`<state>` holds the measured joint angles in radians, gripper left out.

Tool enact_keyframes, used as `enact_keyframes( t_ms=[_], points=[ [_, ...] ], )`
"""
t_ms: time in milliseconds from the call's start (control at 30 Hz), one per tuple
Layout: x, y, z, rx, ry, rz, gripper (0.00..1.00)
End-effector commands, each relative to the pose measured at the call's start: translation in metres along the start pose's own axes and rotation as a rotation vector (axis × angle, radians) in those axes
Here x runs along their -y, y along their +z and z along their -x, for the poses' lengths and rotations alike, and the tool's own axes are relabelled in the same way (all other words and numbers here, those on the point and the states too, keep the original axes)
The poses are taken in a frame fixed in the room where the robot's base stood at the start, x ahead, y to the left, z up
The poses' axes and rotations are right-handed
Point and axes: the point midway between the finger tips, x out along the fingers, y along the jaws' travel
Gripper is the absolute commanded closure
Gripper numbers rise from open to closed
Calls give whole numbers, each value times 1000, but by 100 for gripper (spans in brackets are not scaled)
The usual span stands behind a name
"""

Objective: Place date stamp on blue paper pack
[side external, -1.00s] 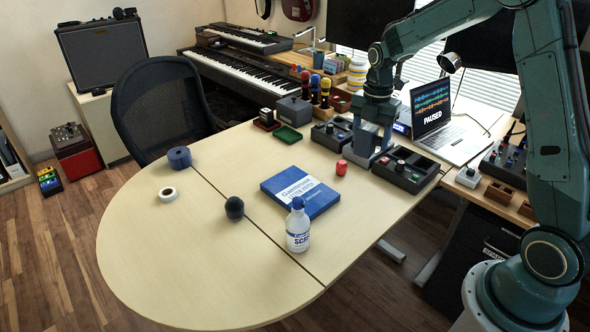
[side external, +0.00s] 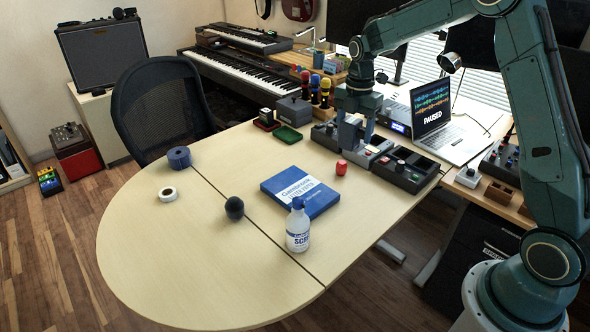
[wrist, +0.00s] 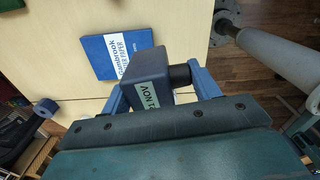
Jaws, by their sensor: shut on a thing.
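In the side view my gripper (side external: 354,137) is over the back of the table near the grey trays; the stamp is hard to make out there. The blue paper pack (side external: 303,191) lies flat on the table, in front of and left of my gripper. It also shows in the wrist view (wrist: 104,58), apart from the stamp.
A grey tray (side external: 405,170) and a laptop (side external: 440,125) are at the right. The pack's top looks clear.

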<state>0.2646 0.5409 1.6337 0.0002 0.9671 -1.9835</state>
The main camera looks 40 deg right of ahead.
Motion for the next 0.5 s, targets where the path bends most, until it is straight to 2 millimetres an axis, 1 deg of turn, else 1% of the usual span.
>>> enact_keyframes(
  t_ms=[33, 300, 500],
  points=[
    [-11, -3, 2, 1, 2, -8, 65],
    [-63, -24, 12, 1, 2, -75, 65],
    [-91, -40, 17, 0, 1, -118, 65]
  ],
)
